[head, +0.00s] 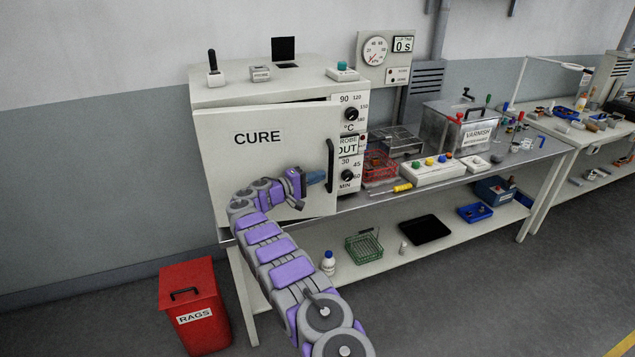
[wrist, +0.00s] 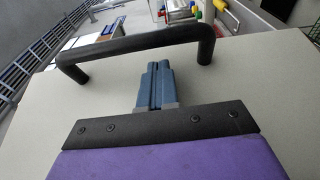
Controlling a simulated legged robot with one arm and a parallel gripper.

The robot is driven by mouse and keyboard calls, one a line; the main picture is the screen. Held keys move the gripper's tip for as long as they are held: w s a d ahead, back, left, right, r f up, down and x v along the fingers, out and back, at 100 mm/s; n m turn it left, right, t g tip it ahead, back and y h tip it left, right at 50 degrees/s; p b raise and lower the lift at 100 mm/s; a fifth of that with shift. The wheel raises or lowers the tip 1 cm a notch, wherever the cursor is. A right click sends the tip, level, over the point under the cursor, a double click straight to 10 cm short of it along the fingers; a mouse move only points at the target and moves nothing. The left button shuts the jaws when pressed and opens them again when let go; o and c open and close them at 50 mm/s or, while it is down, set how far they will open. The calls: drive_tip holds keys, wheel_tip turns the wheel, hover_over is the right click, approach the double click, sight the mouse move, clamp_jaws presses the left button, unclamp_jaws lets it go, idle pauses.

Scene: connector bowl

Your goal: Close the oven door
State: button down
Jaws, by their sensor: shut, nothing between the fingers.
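The oven is a pale box on the bench, and its door (head: 262,150), marked CURE, stands slightly ajar, with a gap showing along its top edge. A black bar handle (head: 330,165) runs upright near the door's right edge. My gripper (head: 316,177) is in front of the door, just left of the handle, with its fingers shut and empty. In the wrist view the blue fingertips (wrist: 158,80) lie together over the pale door face (wrist: 240,110), close to the handle (wrist: 135,45) but not around it. I cannot tell whether they touch the door.
A control panel (head: 350,140) with dials is right of the door. A red wire basket (head: 380,166) and a button box (head: 433,170) stand on the bench beyond. A red RAGS bin (head: 193,305) is on the floor at left. Open floor lies at lower right.

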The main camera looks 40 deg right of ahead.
drive_tip(key=shift+w+d+f+n+t, duration=0.2)
drive_tip(key=shift+w+d+n+t, duration=0.3)
drive_tip(key=shift+w+d+t, duration=0.4)
drive_tip(key=shift+w+d+f+n+t, duration=0.15)
drive_tip(key=shift+w+d+n+t, duration=0.45)
drive_tip(key=shift+w+d, duration=0.5)
drive_tip(key=shift+w+d+r+n+t+y, duration=0.15)
drive_tip(key=shift+w+n+t+y, duration=0.15)
drive_tip(key=shift+w+n+t, duration=0.55)
drive_tip(key=shift+w+r+t, duration=0.1)
drive_tip(key=shift+r+t, duration=0.05)
drive_tip(key=shift+t, duration=0.5)
drive_tip(key=shift+w+r, duration=0.1)
drive_tip(key=shift+r, duration=0.1)
